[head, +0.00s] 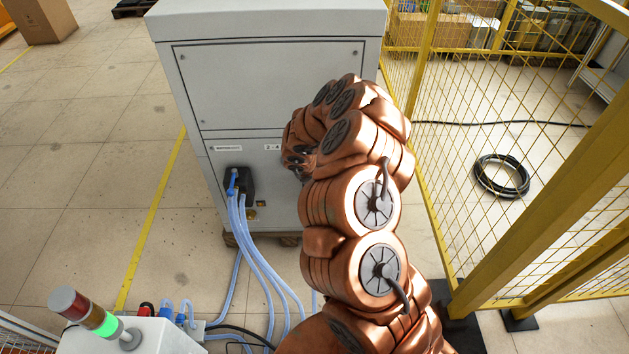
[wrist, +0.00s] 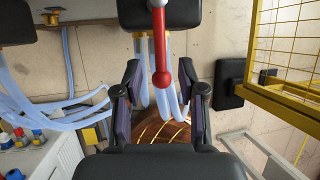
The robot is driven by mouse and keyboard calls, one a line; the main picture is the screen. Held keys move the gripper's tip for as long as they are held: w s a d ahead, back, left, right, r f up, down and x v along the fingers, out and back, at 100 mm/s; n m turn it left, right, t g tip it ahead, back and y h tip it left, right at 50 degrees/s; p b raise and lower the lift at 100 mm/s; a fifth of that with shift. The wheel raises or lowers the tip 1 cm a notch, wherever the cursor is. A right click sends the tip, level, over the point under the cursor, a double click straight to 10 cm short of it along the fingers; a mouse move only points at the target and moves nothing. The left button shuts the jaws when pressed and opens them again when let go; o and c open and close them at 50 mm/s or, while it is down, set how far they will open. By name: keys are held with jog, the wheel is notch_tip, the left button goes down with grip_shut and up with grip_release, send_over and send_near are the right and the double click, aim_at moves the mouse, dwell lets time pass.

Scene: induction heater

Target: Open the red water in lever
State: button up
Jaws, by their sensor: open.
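The red lever (wrist: 159,50) hangs down in the wrist view, with a rounded red end, in front of a black block (wrist: 183,15). My gripper (wrist: 160,80) is open, one dark finger on each side of the lever's lower end. A gap shows between the lever and each finger, and nothing is held. How far the lever lies from the fingers in depth is unclear. In the head view my arm covers the lever, and only a small dark part of my gripper (head: 298,160) shows close to the grey cabinet (head: 270,90).
Light blue hoses (wrist: 70,65) run behind and left of the fingers; in the head view hoses (head: 262,255) leave a black block (head: 240,184) on the cabinet. A yellow mesh fence (head: 480,170) stands on the right. A white box (head: 135,340) with a signal light is at front left.

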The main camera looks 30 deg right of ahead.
jog(key=v, duration=0.9)
jog(key=shift+f, duration=0.1)
dwell(0.5)
